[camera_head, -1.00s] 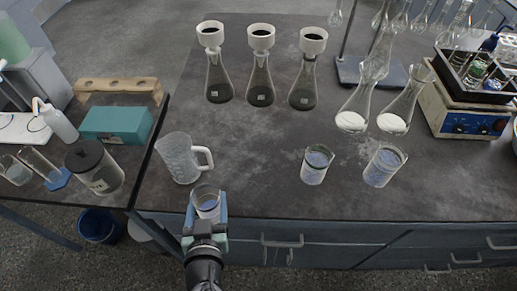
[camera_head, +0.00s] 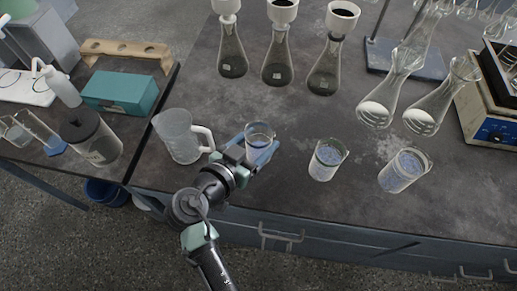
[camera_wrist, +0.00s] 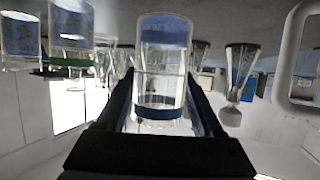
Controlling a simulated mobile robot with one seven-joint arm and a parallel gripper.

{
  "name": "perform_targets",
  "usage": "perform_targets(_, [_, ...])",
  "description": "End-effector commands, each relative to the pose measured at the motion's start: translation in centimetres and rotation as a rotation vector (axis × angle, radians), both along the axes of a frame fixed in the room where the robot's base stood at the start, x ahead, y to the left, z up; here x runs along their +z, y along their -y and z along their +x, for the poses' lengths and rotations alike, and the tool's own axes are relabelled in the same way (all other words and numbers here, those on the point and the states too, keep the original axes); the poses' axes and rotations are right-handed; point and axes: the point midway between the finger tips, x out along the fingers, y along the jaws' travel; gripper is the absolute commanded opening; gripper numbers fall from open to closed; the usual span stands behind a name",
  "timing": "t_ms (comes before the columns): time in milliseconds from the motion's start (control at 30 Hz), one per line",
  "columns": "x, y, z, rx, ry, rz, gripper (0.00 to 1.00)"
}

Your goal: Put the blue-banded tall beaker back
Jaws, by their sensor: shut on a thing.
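My gripper (camera_head: 254,151) is shut on a clear glass beaker (camera_head: 260,133), its fingers on either side of the glass. In the wrist view, which looks upside down, the held beaker (camera_wrist: 163,75) has a blue printed patch and a dark blue band near its rim. In the head view it is over the bench, right of the glass mug; whether its base touches the bench I cannot tell. Two similar beakers stand to the right: a nearer one (camera_head: 327,160), with a green band in the wrist view (camera_wrist: 70,62), and a farther one (camera_head: 403,171).
A handled glass mug (camera_head: 178,136) stands just left of my gripper. Several dark flasks with white funnels (camera_head: 279,62) stand behind. Clear flasks with white powder (camera_head: 378,108) stand at the right, near a blue-white device (camera_head: 490,125). The bench (camera_head: 300,205) is bare near its front edge.

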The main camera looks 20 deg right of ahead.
Motion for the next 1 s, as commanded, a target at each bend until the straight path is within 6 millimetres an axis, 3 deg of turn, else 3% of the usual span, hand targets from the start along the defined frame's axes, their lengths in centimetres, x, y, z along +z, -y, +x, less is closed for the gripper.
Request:
perform_targets(300, [-3.7,0.0,0.0,0.002,-0.001,-0.002,0.00])
perform_targets(700, [-4.3,0.0,0.0,0.002,0.001,0.000,0.00])
perform_targets(733, [-4.2,0.0,0.0,0.002,0.000,0.000,0.72])
perform_targets(867, [-4.1,0.0,0.0,0.002,0.000,0.000,0.95])
perform_targets(1000, [-4.1,0.0,0.0,0.002,0.000,0.000,0.98])
